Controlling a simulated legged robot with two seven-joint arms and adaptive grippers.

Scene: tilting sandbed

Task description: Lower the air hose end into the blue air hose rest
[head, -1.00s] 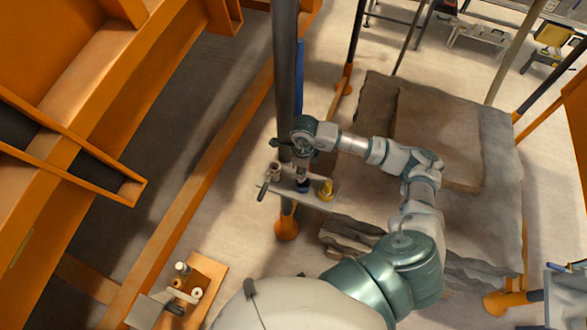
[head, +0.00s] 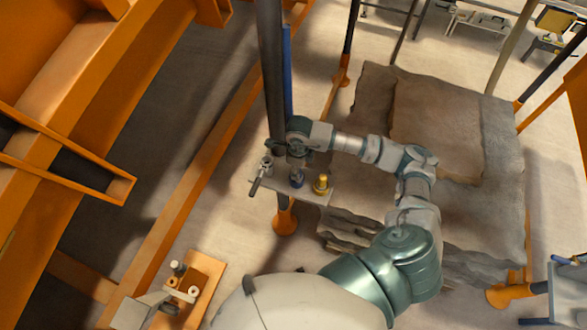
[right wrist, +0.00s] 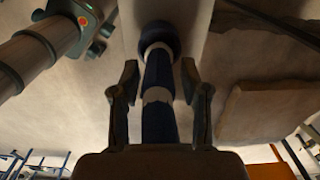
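The right gripper (head: 299,150) is above a small shelf on the dark post, at the end of my extended right arm. In the right wrist view its two fingers (right wrist: 159,70) stand apart, with narrow gaps on both sides of the air hose end (right wrist: 158,115), a blue shaft with pale bands. The shaft's far end meets a dark round piece (right wrist: 159,38). The blue air hose rest (head: 297,180) is on the shelf, below the gripper. How deep the hose end sits in it cannot be told. The left gripper is not in view.
The shelf (head: 311,193) also holds a yellow fitting (head: 321,184) to the right and a grey fitting (head: 266,166) to the left. The dark post (head: 271,80) stands close behind.

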